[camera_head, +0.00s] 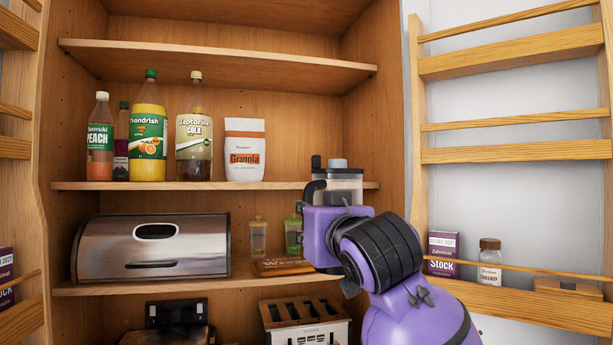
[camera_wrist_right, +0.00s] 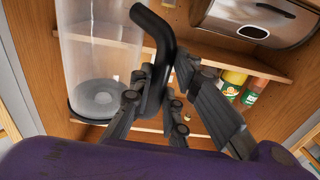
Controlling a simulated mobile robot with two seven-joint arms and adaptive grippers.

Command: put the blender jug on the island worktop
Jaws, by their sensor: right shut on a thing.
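The blender jug (camera_head: 345,186) is a clear container with a dark lid and a black handle. In the head view it shows at the right end of the middle shelf, partly hidden behind my purple right wrist. In the right wrist view the clear jug (camera_wrist_right: 100,55) fills the left side, with its curved black handle (camera_wrist_right: 158,35) beside it. My right gripper (camera_wrist_right: 165,85) has its fingers around this handle and is shut on it. Its fingertips are hidden behind the wrist in the head view. The island worktop and my left gripper are not in view.
Several bottles (camera_head: 148,135) and a granola bag (camera_head: 245,150) stand left of the jug. A steel bread bin (camera_head: 152,247), small jars (camera_head: 258,237) and a toaster (camera_head: 305,322) sit lower. An open door rack (camera_head: 515,153) is close on the right.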

